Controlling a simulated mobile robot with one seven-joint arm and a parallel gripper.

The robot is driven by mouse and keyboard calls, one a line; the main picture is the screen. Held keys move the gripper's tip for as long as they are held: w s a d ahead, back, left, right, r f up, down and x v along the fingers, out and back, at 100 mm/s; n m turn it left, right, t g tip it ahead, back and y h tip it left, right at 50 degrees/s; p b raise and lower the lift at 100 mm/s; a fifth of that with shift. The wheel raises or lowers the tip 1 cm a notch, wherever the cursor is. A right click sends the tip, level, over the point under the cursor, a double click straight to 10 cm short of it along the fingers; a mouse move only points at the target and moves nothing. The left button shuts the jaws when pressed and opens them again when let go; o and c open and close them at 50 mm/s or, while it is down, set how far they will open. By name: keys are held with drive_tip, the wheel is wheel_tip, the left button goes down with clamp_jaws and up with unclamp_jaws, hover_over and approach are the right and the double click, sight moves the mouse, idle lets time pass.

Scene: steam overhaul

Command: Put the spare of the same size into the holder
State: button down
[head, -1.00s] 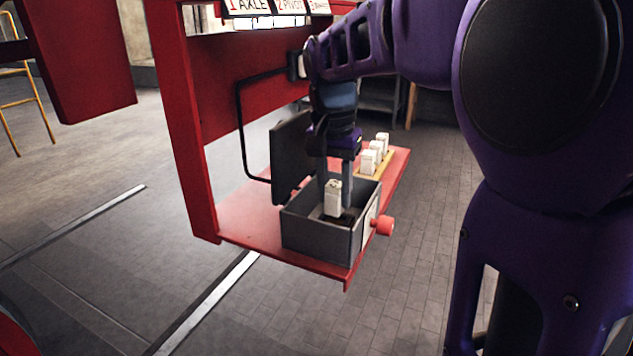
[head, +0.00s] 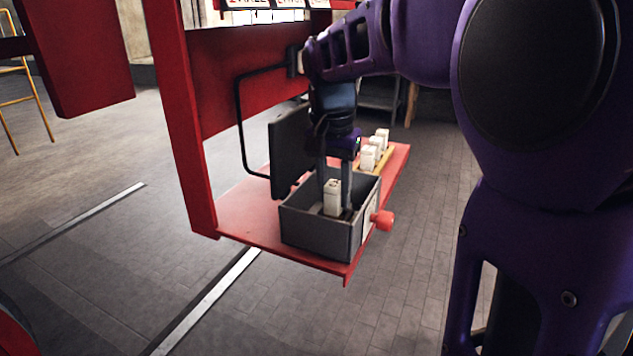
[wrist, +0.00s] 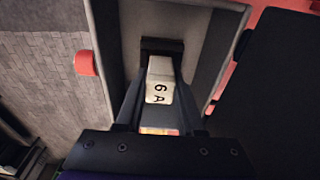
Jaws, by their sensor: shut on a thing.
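My gripper (head: 334,188) reaches down into the open grey box (head: 307,227) on the red shelf. It is shut on a white block (head: 332,198), which stands upright between the fingers inside the box. In the wrist view the white block (wrist: 159,92) shows the marking "6 A" and sits just in front of a dark holder (wrist: 162,46) on the box floor. I cannot tell whether the block's lower end is inside that holder. Several other white spares (head: 374,151) stand in a row on a yellowish rack behind the box.
The grey box's dark lid (head: 289,155) stands open at its left. A red knob (head: 382,220) sticks out on the box's right side, also seen in the wrist view. The red shelf (head: 245,218) has clear room left of the box. A red post (head: 185,130) and a black bent bar rise at the left.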

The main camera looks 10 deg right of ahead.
drive_tip(key=shift+f+b, duration=0.45)
drive_tip(key=shift+f, duration=0.35)
drive_tip(key=shift+c, duration=2.2)
unclamp_jaws()
